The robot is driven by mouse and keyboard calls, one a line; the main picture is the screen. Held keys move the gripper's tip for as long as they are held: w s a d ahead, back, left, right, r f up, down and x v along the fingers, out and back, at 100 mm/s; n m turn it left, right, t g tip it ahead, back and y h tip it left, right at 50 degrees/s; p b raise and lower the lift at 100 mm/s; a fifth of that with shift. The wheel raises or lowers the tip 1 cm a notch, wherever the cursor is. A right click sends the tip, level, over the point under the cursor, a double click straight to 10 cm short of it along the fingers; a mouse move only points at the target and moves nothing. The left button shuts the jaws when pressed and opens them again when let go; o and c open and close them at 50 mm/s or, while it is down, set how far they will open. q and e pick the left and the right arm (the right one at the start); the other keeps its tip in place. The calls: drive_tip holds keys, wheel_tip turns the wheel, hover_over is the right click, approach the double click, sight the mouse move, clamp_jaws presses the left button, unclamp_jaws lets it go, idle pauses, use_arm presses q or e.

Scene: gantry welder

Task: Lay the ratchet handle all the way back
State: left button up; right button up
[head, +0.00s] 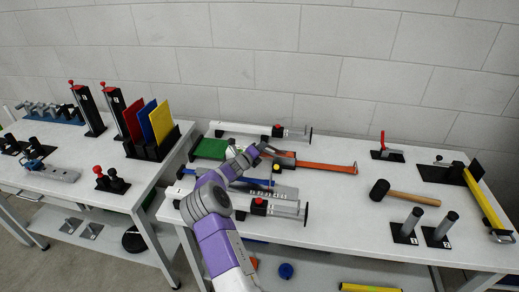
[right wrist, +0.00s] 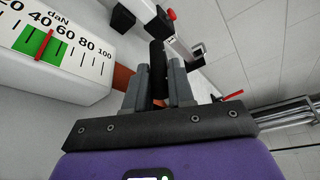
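My right gripper (head: 262,149) is over the middle of the right-hand bench, at the near end of an orange strap (head: 325,167). In the right wrist view its two grey fingers (right wrist: 158,82) stand on either side of a black bar, which looks like the ratchet handle (right wrist: 157,56). The fingers appear to press on it from both sides. The handle stands up from between them. The ratchet body is mostly hidden by the gripper. My left gripper is not in view.
A white daN scale (right wrist: 60,45) with a green band and red needle is close beside the gripper. White gauge units (head: 245,130) lie behind and in front. A mallet (head: 400,192) lies to the right, near two black-based posts (head: 408,226). The left bench (head: 60,190) holds other fixtures.

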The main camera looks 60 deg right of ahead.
drive_tip(key=o, duration=0.3)
drive_tip(key=shift+w+d+f, duration=0.1)
drive_tip(key=shift+w+d, duration=0.05)
drive_tip(key=shift+w, duration=0.05)
drive_tip(key=shift+o, duration=0.2)
drive_tip(key=shift+s, duration=0.15)
drive_tip(key=shift+p+v, duration=0.7)
drive_tip(key=shift+v, duration=3.15)
